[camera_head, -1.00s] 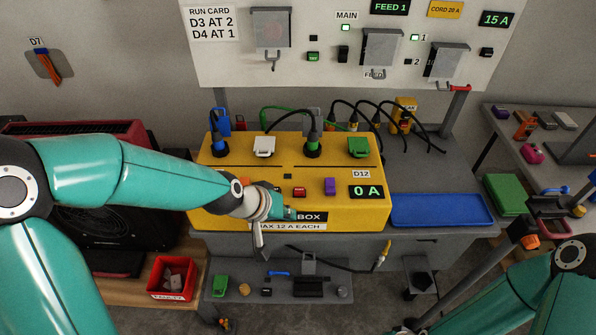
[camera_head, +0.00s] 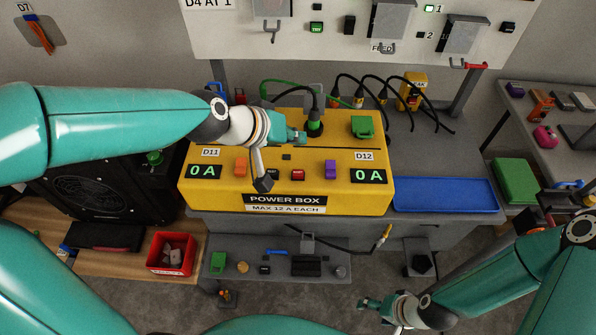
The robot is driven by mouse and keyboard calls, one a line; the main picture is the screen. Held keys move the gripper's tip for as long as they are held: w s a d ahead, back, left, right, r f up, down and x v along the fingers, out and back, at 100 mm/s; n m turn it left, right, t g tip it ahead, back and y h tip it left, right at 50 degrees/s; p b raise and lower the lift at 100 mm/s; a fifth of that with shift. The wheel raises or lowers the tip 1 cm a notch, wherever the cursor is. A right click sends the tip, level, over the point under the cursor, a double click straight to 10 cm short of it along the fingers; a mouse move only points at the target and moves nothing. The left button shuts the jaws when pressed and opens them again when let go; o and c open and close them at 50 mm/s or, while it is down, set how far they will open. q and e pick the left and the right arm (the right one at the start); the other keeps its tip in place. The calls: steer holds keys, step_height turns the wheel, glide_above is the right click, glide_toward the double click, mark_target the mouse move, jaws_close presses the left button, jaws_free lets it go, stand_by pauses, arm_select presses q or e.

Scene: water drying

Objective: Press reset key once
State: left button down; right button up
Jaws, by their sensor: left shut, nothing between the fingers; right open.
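The yellow power box (camera_head: 225,195) stands on the grey bench. Its sloped top carries a red key (camera_head: 298,175), a small black key (camera_head: 271,172), an orange key (camera_head: 241,166) and a purple key (camera_head: 330,168). The tiny print on the red and black keys is too small to read surely. My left gripper (camera_head: 301,137) is shut and empty over the back of the box top, behind the red key and apart from it. A grey bracket with a dark end hangs from its wrist near the black key. My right gripper (camera_head: 366,304) is open, low at the front.
Both displays, D11 (camera_head: 205,171) and D12 (camera_head: 368,176), read 0 A. Cables, a green plug (camera_head: 314,126) and a green block (camera_head: 362,126) stand at the box's back. A blue tray (camera_head: 445,195) lies right of the box. A red bin (camera_head: 171,254) is at lower left.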

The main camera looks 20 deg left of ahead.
arm_select(q)
steer(key=b, duration=0.6)
glide_above(295, 173)
step_height(295, 173, down, 7)
steer(key=shift+r, duration=0.1)
steer(key=shift+f+b, duration=0.7)
stand_by(0.4)
steer(key=shift+d+f+b, duration=0.1)
steer(key=shift+f+b, duration=0.25)
steer(key=shift+b, duration=0.05)
steer(key=shift+f+b, duration=0.4)
steer(key=shift+b, duration=0.05)
stand_by(0.5)
steer(key=shift+s, duration=0.1)
steer(key=shift+r+p, duration=0.75)
steer(key=shift+r, duration=0.1)
steer(key=shift+r, duration=0.1)
